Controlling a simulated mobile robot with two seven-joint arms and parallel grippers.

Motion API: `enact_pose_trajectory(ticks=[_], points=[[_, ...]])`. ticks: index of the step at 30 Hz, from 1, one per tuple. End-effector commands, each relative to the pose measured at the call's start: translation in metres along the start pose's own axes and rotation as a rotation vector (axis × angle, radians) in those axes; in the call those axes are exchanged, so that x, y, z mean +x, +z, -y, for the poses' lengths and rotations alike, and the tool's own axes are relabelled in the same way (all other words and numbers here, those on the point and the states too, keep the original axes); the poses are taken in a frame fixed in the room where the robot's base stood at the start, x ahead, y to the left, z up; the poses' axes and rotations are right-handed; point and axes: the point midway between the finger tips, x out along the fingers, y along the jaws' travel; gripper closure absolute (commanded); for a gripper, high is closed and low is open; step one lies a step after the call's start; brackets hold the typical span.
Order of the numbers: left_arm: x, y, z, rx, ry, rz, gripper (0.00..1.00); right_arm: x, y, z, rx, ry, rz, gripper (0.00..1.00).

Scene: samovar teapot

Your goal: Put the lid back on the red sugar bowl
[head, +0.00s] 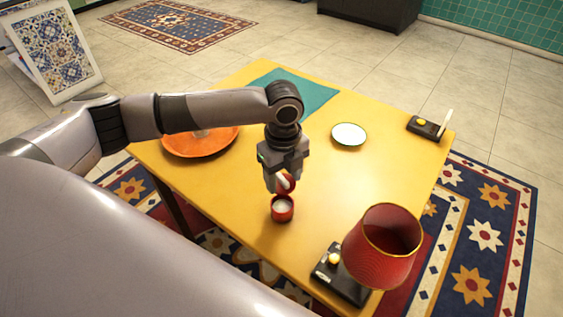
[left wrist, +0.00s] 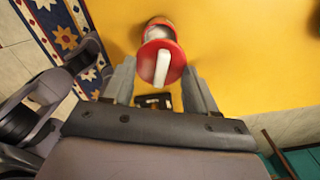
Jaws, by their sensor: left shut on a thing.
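The red sugar bowl (head: 282,209) stands open on the yellow table, with pale contents showing inside. Its red lid (head: 286,185) has a white bar handle and is held by my left gripper (head: 279,184), just above and behind the bowl in the head view. In the left wrist view the lid (left wrist: 162,62) shows between the fingers (left wrist: 160,88), partly covering the bowl (left wrist: 158,27) beyond it. I cannot tell whether the lid touches the bowl's rim. My right gripper is not in view.
A red lampshade (head: 382,246) and a black box with a yellow knob (head: 340,275) stand at the near right. An orange tray (head: 200,146) lies at left, a white plate (head: 348,134) behind, and a black box (head: 426,127) at the far right. The table (head: 330,185) right of the bowl is clear.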

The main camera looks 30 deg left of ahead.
Motion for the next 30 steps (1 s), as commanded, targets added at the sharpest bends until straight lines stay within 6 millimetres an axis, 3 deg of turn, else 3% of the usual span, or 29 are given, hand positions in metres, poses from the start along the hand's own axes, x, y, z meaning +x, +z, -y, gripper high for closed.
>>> enact_pose_trajectory(ticks=[20,30], points=[[0.045,0.0,-0.001,-0.002,0.0,0.001,0.72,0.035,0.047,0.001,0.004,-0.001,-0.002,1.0],[0.063,0.0,-0.001,-0.002,0.001,0.0,0.72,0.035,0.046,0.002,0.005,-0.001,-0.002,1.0]])
